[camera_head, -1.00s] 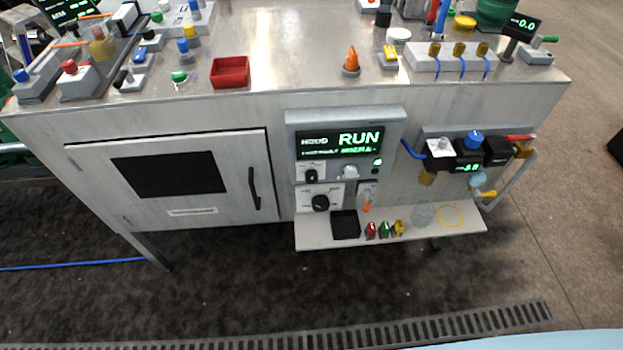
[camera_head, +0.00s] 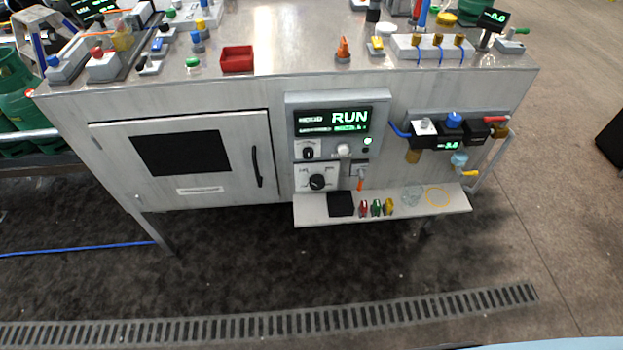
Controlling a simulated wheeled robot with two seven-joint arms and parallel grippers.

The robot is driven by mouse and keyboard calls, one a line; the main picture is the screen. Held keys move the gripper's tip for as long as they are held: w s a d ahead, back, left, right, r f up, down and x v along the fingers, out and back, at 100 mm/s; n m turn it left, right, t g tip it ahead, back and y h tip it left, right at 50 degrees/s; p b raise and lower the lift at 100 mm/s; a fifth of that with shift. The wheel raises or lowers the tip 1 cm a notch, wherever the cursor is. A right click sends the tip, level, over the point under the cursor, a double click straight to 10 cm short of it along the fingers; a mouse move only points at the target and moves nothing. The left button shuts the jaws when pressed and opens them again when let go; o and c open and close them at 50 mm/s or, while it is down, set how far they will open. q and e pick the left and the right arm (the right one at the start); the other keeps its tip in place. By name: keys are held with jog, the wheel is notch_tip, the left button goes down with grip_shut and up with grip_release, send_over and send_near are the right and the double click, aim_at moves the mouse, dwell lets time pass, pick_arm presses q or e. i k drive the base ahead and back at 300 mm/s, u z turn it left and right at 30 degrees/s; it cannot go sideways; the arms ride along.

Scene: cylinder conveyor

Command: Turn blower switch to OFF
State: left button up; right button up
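A grey control panel (camera_head: 337,97) is fixed to the front of the metal bench. Its display (camera_head: 332,121) reads RUN in green. Below the display are a small black rotary switch (camera_head: 308,150) on a white plate and a light-grey knob (camera_head: 343,150). A larger black rotary knob (camera_head: 318,182) sits on a white plate lower down. A green light (camera_head: 367,141) glows at the panel's right. The labels are too small to read, so I cannot tell which one is the blower switch. Neither gripper is in view.
A narrow shelf (camera_head: 412,206) below the panel holds a black tray (camera_head: 341,204) and several small coloured clips. A closed cabinet door (camera_head: 188,180) is at left. A regulator assembly (camera_head: 451,130) is at right. The bench top is crowded with devices. The floor in front is clear.

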aim_at(308, 153)
jog(key=k, duration=0.1)
jog(key=u, duration=1.7)
jog(key=i, duration=1.2)
jog(key=z, duration=2.35)
